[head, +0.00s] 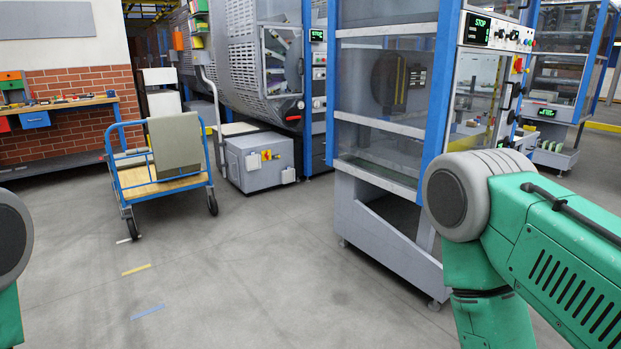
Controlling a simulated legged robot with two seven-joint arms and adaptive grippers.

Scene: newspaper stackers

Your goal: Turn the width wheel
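The nearest stacker (440,100) stands right of centre, with blue posts, clear panels and a grey base. Its control panel (495,32) at the top right has a green "STOP" display and several buttons. Small dark round parts (507,95) sit along its right side below the panel. They may be handwheels, but they are too small and edge-on for me to tell which is the width wheel. My green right arm fills the lower right, in front of part of the stacker's right side. Only a bit of my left arm shows at the left edge. Neither gripper is in view.
A blue cart (165,185) with a wooden deck stands at the left. A grey cabinet (258,160) stands behind it, beside a large machine (245,60). A workbench (60,104) lines the brick wall. Another stacker (560,100) stands far right. The floor in front is clear.

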